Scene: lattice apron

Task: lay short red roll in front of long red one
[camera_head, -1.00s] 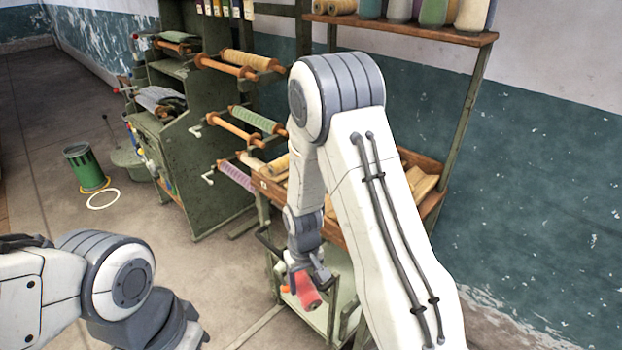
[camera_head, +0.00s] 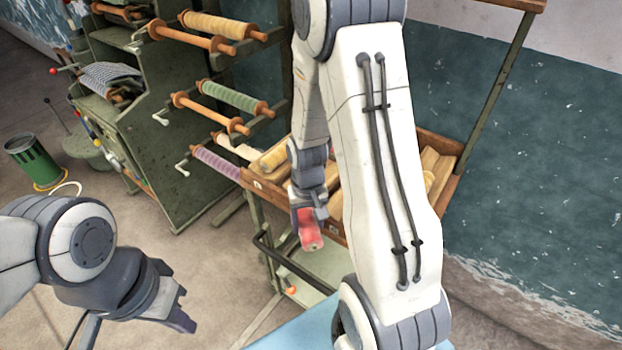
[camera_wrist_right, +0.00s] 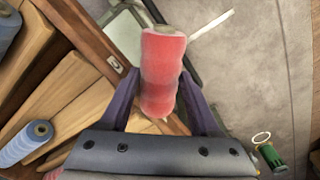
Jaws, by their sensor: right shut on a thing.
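A short red roll (camera_head: 309,229) is held in my right gripper (camera_head: 308,208), in front of the wooden tray's front edge in the head view. In the right wrist view the red roll (camera_wrist_right: 162,72) stands between the two purple fingers of the right gripper (camera_wrist_right: 163,100), with its pale core end showing. I cannot make out a long red roll in either view; my right arm covers part of the tray. My left gripper (camera_head: 182,318) is at the lower left, far from the tray, and its finger opening is not clear.
The wooden tray (camera_head: 262,186) has slanted dividers and yellowish rolls; blue rolls (camera_wrist_right: 28,140) show in the wrist view. A cart handle (camera_head: 290,262) is below the tray. A green rack (camera_head: 165,150) with several spools stands left, beside a green bin (camera_head: 33,162).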

